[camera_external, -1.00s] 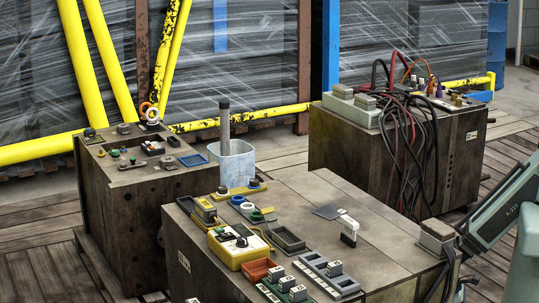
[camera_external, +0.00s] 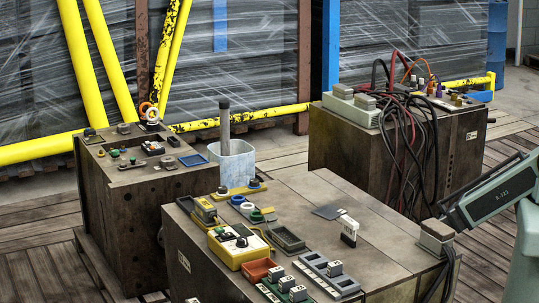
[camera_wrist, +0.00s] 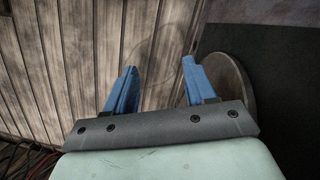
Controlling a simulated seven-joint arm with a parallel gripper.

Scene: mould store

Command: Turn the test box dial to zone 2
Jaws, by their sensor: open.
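The test box (camera_external: 236,247) appears to be the yellow box with a pale top panel, on the front bench in the external view. A small dark knob shows on its panel, but its pointer and zone marks are too small to read. My gripper (camera_wrist: 160,82) shows in the wrist view with its two blue fingers apart and nothing between them. It faces wooden planks, and the test box is not in that view. In the external view only an arm link of mine shows at the right, so the distance from gripper to box cannot be told.
The front bench (camera_external: 375,255) also bears grey trays (camera_external: 328,272), an orange tray (camera_external: 257,270) and a white-labelled block (camera_external: 349,232). Black cables (camera_external: 415,150) hang from the rear right bench (camera_external: 465,140). A round disc (camera_wrist: 232,85) lies beside my right finger in the wrist view.

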